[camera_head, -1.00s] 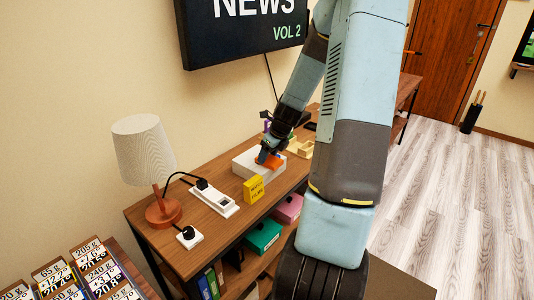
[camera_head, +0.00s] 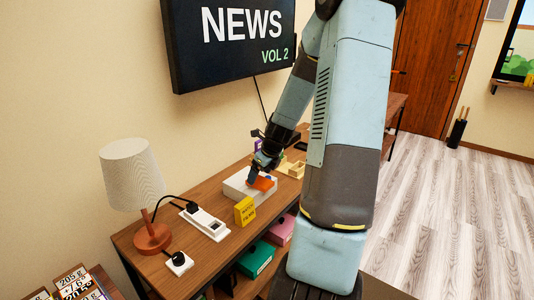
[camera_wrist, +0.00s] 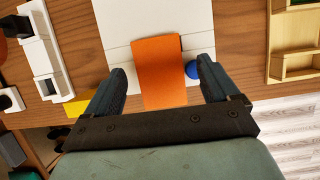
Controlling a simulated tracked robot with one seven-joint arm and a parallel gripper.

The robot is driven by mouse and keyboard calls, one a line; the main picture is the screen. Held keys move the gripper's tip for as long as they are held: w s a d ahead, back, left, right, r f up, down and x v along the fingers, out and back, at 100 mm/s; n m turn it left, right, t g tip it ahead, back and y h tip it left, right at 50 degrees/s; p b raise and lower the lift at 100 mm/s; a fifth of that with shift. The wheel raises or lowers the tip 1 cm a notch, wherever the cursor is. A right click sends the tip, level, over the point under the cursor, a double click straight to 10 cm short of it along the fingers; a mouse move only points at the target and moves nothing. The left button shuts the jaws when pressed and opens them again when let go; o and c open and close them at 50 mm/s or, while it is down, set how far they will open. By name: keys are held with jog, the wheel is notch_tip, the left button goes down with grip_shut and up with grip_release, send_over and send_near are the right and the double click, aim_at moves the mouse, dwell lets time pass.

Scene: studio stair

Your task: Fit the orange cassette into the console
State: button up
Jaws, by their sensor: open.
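The orange cassette (camera_wrist: 160,75) is a flat block seen in the wrist view between my gripper's two dark fingers. The white console (camera_wrist: 118,30) lies under and behind it, and the cassette's near end reaches past the console's near edge. A thin dark edge shows at the cassette's upper right; how deep it sits in the console I cannot tell. My gripper (camera_wrist: 160,70) is open, with a gap on both sides of the cassette. In the head view, the cassette (camera_head: 263,184) shows at the console's (camera_head: 238,188) front right, beside my gripper (camera_head: 256,172).
A blue round thing (camera_wrist: 192,70) sits just right of the cassette. A yellow box (camera_head: 244,211) stands in front of the console. A white power strip (camera_head: 205,222) and a lamp (camera_head: 130,175) are to the left. A wooden tray (camera_head: 292,169) lies to the right.

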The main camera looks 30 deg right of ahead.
jog(key=v, duration=1.2)
jog(key=s+a+r+n+h, duration=0.1)
jog(key=s+a+r+n, duration=0.35)
jog(key=a+n, duration=0.3)
jog(key=s+a+r+n+h, duration=0.1)
jog(key=s+a+r+n, duration=0.2)
jog(key=a+r+n, duration=0.4)
jog(key=s+a+r+n, duration=0.1)
jog(key=s+a+n, duration=0.2)
jog(key=s+n, duration=0.4)
jog(key=s+a+r+n+t, duration=0.1)
jog(key=s+a+r+n, duration=0.1)
jog(key=s+n, duration=0.4)
jog(key=shift+s+a+r+n, duration=0.25)
jog(key=shift+s+a+n, duration=0.25)
jog(key=shift+n, duration=1.75)
jog(key=shift+w+a, duration=0.1)
jog(key=shift+c, duration=0.4)
